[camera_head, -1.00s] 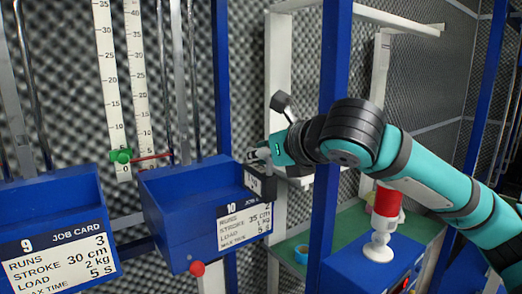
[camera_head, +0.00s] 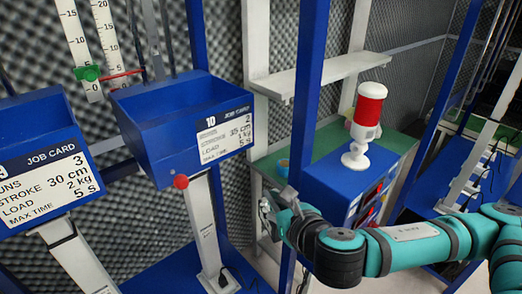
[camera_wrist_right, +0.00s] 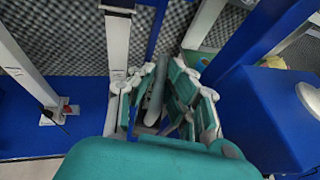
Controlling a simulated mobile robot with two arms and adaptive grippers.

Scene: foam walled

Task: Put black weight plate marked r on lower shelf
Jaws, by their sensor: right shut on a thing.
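My right gripper (camera_head: 268,207) is low beside the blue post in the head view, below and right of the box marked 10. In the right wrist view the gripper (camera_wrist_right: 160,105) is shut on a thin greyish thing seen edge-on (camera_wrist_right: 156,92), which I take for the weight plate. Its mark cannot be read, and the fingers hide much of it. A white shelf (camera_head: 318,76) is at the upper middle, with a green surface (camera_head: 385,132) lower behind the blue post. I cannot tell which is the lower shelf. My left gripper is not in view.
A blue box marked 10 (camera_head: 182,112) and a box marked 9 (camera_head: 38,150) stand at left. The blue post (camera_head: 305,90) rises close to my gripper. A red and white lamp (camera_head: 367,115) stands on a blue cabinet (camera_head: 330,178) at right.

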